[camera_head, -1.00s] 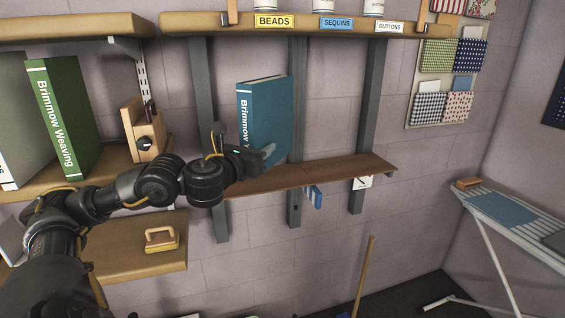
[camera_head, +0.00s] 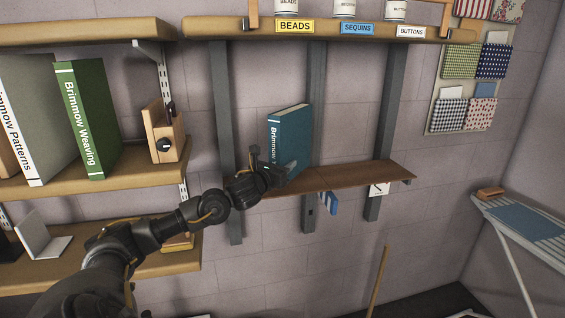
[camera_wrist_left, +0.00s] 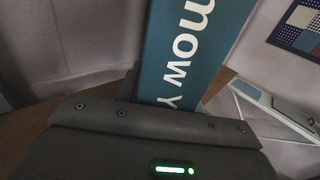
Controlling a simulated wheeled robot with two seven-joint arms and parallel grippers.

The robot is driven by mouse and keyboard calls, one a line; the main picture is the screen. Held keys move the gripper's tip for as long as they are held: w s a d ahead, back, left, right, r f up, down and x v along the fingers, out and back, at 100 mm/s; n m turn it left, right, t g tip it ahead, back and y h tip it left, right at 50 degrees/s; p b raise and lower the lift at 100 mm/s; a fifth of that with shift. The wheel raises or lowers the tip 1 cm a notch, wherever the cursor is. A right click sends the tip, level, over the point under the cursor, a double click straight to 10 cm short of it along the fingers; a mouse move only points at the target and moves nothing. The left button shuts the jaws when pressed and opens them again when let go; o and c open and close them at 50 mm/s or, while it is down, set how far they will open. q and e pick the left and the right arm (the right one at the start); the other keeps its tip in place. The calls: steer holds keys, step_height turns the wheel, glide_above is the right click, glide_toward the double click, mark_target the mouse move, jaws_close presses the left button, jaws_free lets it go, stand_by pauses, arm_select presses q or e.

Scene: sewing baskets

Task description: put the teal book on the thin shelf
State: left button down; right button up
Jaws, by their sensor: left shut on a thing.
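The teal book (camera_head: 291,133) stands upright, a little tilted, at the left part of the thin brown shelf (camera_head: 352,176). My left gripper (camera_head: 283,172) is shut on the lower part of the book's spine. The book's bottom edge is partly hidden by the gripper, so I cannot tell whether it touches the shelf. In the left wrist view, the book's lettered spine (camera_wrist_left: 185,50) rises from between the jaws. My right gripper is not in view.
A green book (camera_head: 88,120) and a grey book (camera_head: 28,120) stand on the thick shelf at left. A shelf with labelled tins (camera_head: 345,8) hangs above.

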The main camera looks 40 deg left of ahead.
arm_select(q)
steer(key=shift+w+a+f, duration=0.15)
step_height(320, 180, down, 2)
steer(key=shift+p, duration=0.9)
steer(key=shift+f, duration=0.45)
steer(key=c, duration=1.4)
jaws_free()
steer(key=shift+f, duration=0.2)
steer(key=o, duration=0.5)
steer(key=shift+r, duration=0.1)
